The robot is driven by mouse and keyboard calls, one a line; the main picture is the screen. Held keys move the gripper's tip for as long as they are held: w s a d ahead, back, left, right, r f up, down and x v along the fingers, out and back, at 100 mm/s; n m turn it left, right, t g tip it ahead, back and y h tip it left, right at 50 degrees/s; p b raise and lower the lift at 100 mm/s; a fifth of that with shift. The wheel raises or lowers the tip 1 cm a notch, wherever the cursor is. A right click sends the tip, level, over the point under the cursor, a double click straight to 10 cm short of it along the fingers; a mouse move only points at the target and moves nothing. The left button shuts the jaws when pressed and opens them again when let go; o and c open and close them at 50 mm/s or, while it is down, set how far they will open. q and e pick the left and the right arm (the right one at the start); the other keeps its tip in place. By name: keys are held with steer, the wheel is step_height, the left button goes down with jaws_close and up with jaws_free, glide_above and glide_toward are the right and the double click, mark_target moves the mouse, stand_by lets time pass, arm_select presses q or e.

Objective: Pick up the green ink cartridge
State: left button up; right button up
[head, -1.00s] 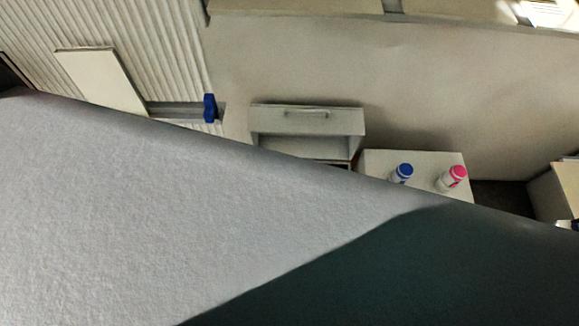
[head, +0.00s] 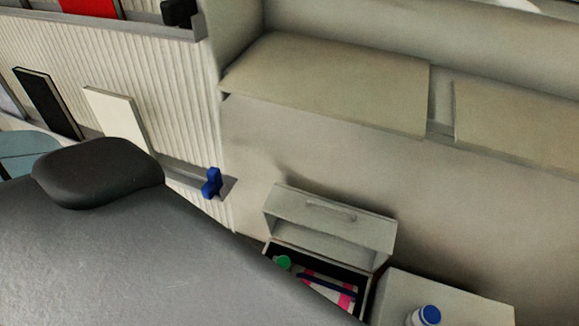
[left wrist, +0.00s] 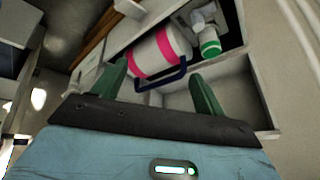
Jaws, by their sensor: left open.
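The green ink cartridge shows in the head view as a small green cap (head: 284,262) inside the open drawer (head: 275,253), at its left end. In the left wrist view it is a white bottle with a green-banded end (left wrist: 209,42), in the drawer's upper right part. My left gripper (left wrist: 160,68) is open, its two dark green fingers pointing into the drawer. The cartridge lies beyond the right finger, not between the fingers. I cannot tell how far away it is. In the head view my arm hides the left gripper. My right gripper is not in view.
A blue-capped bottle (head: 428,316) stands on the white box at right. A ribbed wall panel (head: 90,60) stands at left.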

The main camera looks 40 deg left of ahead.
arm_select(q)
steer(key=w+a+f+m+g+b, duration=0.1)
steer(key=w+a+f+m+b, duration=0.1)
steer(key=w, duration=0.4)
steer(key=w+a+f+m+g+y+b, duration=0.1)
steer(key=w+a+f+m+g+b, duration=0.1)
steer(key=w+f+m+b, duration=0.2)
steer(key=w+a+f+m+g+y+b, duration=0.1)
steer(key=w+a+f+m+g+b, duration=0.1)
steer(key=w+m, duration=0.4)
steer(key=shift+w+f+b, duration=0.65)
steer(key=shift+w+f, duration=0.2)
steer(key=shift+f, duration=0.05)
steer(key=shift+w+a+r+m, duration=0.25)
steer(key=shift+w+m, duration=0.1)
steer(key=shift+m, duration=0.15)
steer(key=shift+f+b, duration=0.5)
steer(key=shift+f, duration=0.95)
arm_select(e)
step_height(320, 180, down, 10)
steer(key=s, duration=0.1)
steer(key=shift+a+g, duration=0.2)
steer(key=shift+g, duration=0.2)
